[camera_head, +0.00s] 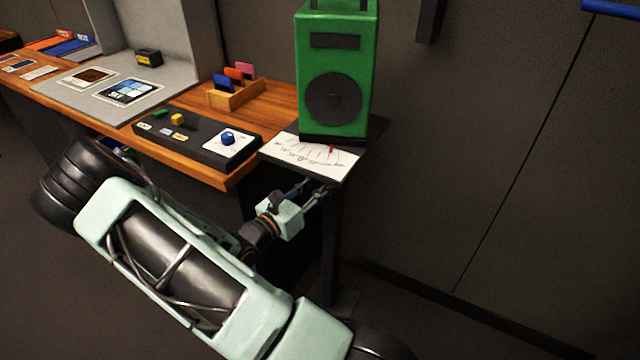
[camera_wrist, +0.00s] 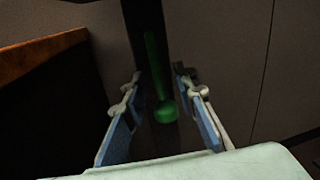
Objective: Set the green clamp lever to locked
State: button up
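The green clamp lever (camera_wrist: 154,68) shows in the wrist view as a thin green bar ending in a round green knob (camera_wrist: 165,112), against a dark post. It hangs nearly upright in the picture, knob downward. My gripper (camera_wrist: 158,82) is open, with one blue-padded finger on each side of the lever. I see no finger touching it, and the depth between them is hard to judge. In the head view my gripper (camera_head: 316,190) is just below the front edge of the small black stand (camera_head: 353,172). The lever cannot be made out there.
A green box (camera_head: 338,30) with a round dark disc stands on the stand, behind a white scale sheet (camera_head: 300,152) with a red pointer (camera_head: 331,149). Open floor lies right of the stand.

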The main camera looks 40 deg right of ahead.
grip_shut()
jog(key=shift+w+a, duration=0.1)
dwell(0.4)
jog(key=shift+w+a+r+m+t+y+b, duration=0.35)
jog(key=shift+w+r+m+b, duration=0.35)
jog(key=shift+m, duration=1.5)
jog(key=shift+w+a+r+m+t+y+b, duration=0.35)
jog(key=shift+w+m+b, duration=0.65)
jog(key=shift+m, duration=1.2)
jog(key=shift+w+a+r+m+t+y+b, duration=0.15)
jog(key=shift+w+r+m+y+b, duration=0.45)
jog(key=shift+m+b, duration=1.1)
jog(key=shift+s+r+m+p, duration=0.1)
jog(key=shift+r+m+p, duration=0.05)
jog(key=shift+m+p, duration=0.4)
grip_release()
